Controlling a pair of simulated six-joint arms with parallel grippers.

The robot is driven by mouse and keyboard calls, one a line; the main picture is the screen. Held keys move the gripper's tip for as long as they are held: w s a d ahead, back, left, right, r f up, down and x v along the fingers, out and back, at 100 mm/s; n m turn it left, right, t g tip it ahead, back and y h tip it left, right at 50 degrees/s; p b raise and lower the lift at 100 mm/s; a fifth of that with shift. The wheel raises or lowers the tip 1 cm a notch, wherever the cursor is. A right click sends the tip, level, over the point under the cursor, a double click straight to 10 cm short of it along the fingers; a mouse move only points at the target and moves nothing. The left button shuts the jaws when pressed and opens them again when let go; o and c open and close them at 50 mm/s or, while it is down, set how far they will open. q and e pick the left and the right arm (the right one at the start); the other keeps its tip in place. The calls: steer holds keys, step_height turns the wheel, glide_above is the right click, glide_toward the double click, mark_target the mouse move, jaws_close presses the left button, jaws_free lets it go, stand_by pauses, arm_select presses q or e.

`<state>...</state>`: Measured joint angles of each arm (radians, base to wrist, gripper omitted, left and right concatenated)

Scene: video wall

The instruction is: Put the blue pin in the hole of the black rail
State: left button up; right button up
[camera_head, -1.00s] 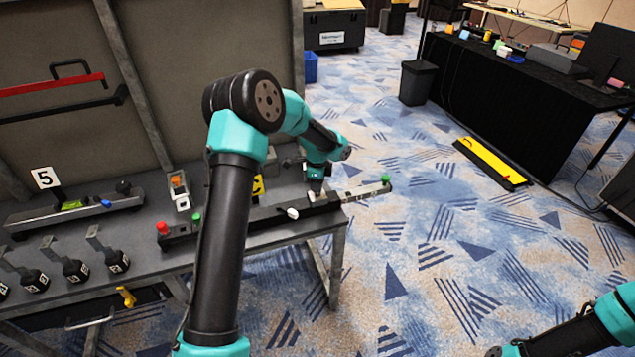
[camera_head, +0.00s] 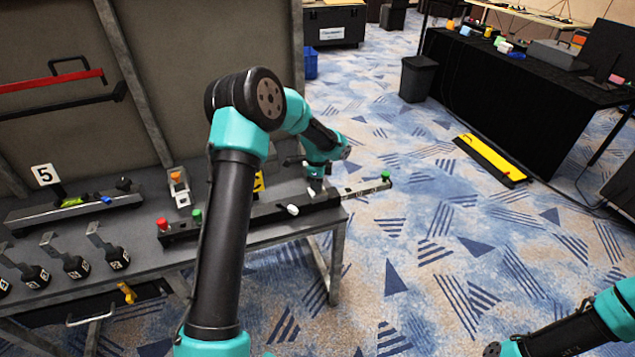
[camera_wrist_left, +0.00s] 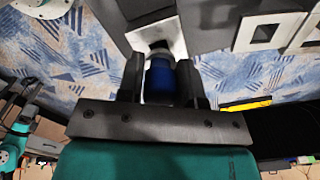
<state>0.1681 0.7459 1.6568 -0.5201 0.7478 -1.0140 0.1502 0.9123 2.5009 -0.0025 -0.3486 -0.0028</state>
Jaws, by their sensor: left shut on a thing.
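My left gripper (camera_head: 315,187) is over the right part of the long black rail (camera_head: 265,213) on the grey bench. In the left wrist view the left gripper (camera_wrist_left: 159,68) is shut on the blue pin (camera_wrist_left: 161,84), with a finger on either side. The pin's far end, with a pale ring, is at a dark hole in a white square plate (camera_wrist_left: 141,38). I cannot tell how far the pin is in. The pin is hidden in the head view. My right gripper (camera_head: 492,350) shows only in small part at the lower right.
A second rail (camera_head: 30,217) with coloured parts lies by the number 5 sign (camera_head: 45,176). Red (camera_head: 162,224), green (camera_head: 196,215) and white (camera_head: 292,210) knobs sit along the long rail. Several numbered black blocks (camera_head: 76,266) stand at the bench front. Patterned carpet is open to the right.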

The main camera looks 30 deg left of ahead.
arm_select(q)
steer(key=shift+f, duration=0.75)
steer(key=o, duration=1.5)
steer(key=shift+r, duration=3.5)
